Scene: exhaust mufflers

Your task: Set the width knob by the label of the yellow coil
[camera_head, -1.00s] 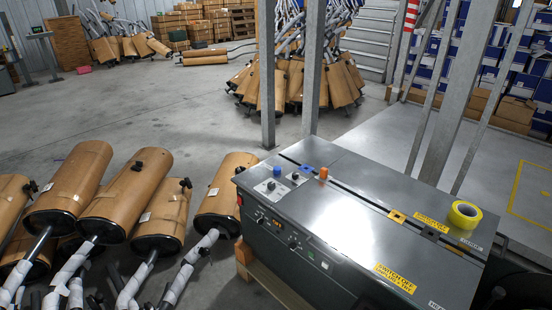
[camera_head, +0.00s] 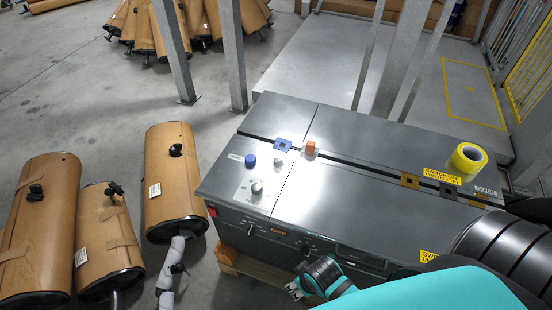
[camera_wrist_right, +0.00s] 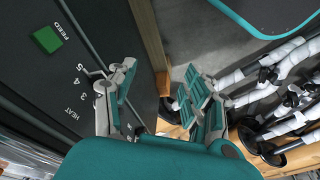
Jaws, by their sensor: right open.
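The yellow coil (camera_head: 467,160) is a roll of tape lying on the right end of the dark machine's top. No writing on the coil itself is readable. On the top's left end are a blue knob (camera_head: 250,160) and grey knobs (camera_head: 257,187) (camera_head: 278,162) on a pale plate; I cannot tell which is the width knob. My right gripper (camera_head: 304,285) is open and empty, low in front of the machine's front panel. In the right wrist view its two fingers (camera_wrist_right: 160,95) are spread beside the panel with the HEAT scale. My left gripper is not in view.
The machine's front panel has an orange display (camera_head: 277,231) and small knobs. A green FEED button (camera_wrist_right: 47,40) shows close up in the right wrist view. An orange block (camera_head: 310,148) stands on the top. Brown mufflers (camera_head: 172,180) crowd the floor on the left.

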